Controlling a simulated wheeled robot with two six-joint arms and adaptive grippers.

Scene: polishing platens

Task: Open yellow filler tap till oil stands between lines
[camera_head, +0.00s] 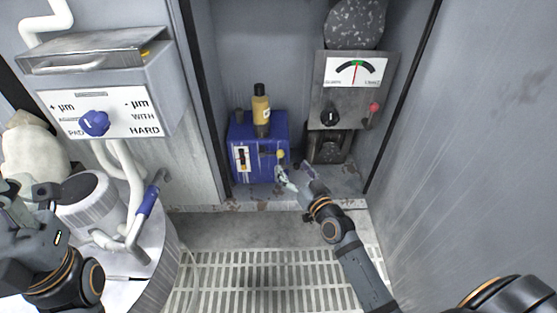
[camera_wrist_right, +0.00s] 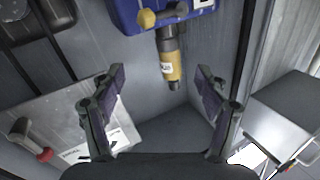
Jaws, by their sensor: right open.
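A blue box (camera_head: 247,168) stands in the open cabinet, with an amber bottle (camera_head: 261,110) upside down or upright on top; I cannot tell which. On its front is a white level gauge (camera_head: 236,164) with a dark strip; the oil level is too small to read. The yellow tap knob (camera_head: 281,154) sticks out at its right front. My right gripper (camera_head: 294,172) is open and empty, just in front of the knob. In the right wrist view, the yellow knob (camera_wrist_right: 147,18) and bottle (camera_wrist_right: 170,65) lie beyond the spread fingers (camera_wrist_right: 160,95). My left gripper (camera_head: 22,205) is at the left edge, its fingers unclear.
A grey panel with a dial (camera_head: 356,72), a black knob (camera_head: 330,115) and a red-tipped lever (camera_head: 373,108) is right of the blue box. Cabinet walls flank both sides. A round machine with a blue-handled lever (camera_head: 147,201) stands at left. A floor grating (camera_head: 250,275) lies in front.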

